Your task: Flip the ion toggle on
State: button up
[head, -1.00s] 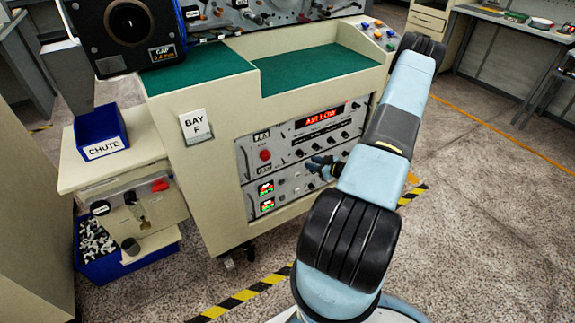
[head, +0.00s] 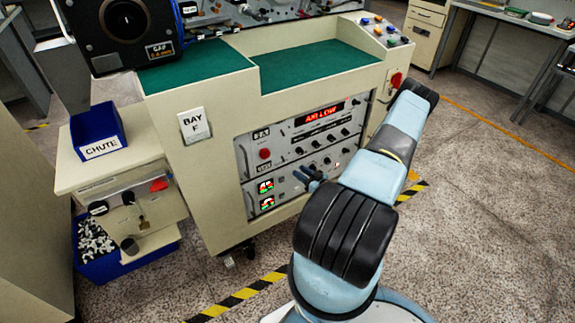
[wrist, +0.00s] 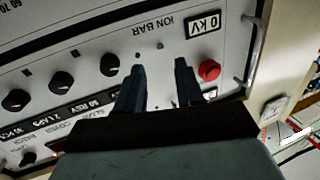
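The ION BAR section of the grey control panel (wrist: 105,38) fills much of the wrist view, upside down. Beside its label are two small fittings: a dark one (wrist: 138,55) by the left fingertip and a lighter one (wrist: 160,45) between the finger lines. I cannot tell for sure which is the ion toggle, nor its position. My gripper (wrist: 159,64) is open and empty, its two dark fingers apart and pointing at the panel. In the head view my gripper (head: 308,179) is at the lower panel front; contact is unclear.
A 0 KV display (wrist: 203,22) and a red button (wrist: 209,70) sit close to the right finger. Several black knobs (wrist: 60,80) line the left. A metal handle (wrist: 258,45) stands out at the right. The panel's red display (head: 325,113) is above my gripper.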

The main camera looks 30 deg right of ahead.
aim_at(283, 159)
jog(key=x, duration=0.8)
grip_shut()
